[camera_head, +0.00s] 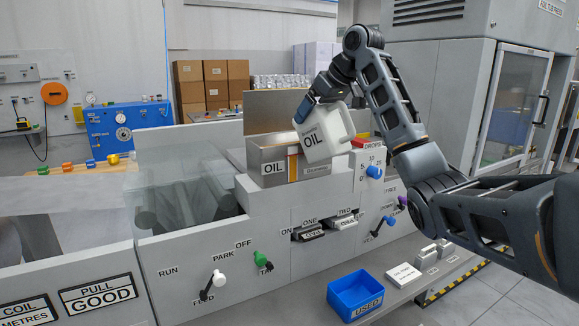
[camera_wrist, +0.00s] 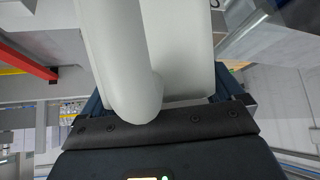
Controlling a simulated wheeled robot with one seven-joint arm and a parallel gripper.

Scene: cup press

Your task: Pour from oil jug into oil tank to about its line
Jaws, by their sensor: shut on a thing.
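The oil jug (camera_head: 328,139) is a white container marked OIL. It is held tilted, its top leaning left, over the right part of the oil tank. The oil tank (camera_head: 255,169) is a metal box marked OIL, with an orange-brown strip on its front face. My gripper (camera_head: 318,108) is shut on the jug from above and left in the head view. In the wrist view the jug's white body and handle (camera_wrist: 140,70) fill the middle, in front of my gripper (camera_wrist: 158,108). The tank's inside, its oil level and any stream from the jug cannot be made out.
A blue knob (camera_head: 374,172) and a red-topped block (camera_head: 364,143) sit right of the tank. Several levers and switches line the machine front. A blue USED bin (camera_head: 356,293) and a white card (camera_head: 403,275) lie on the lower ledge. A raised panel stands behind the tank.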

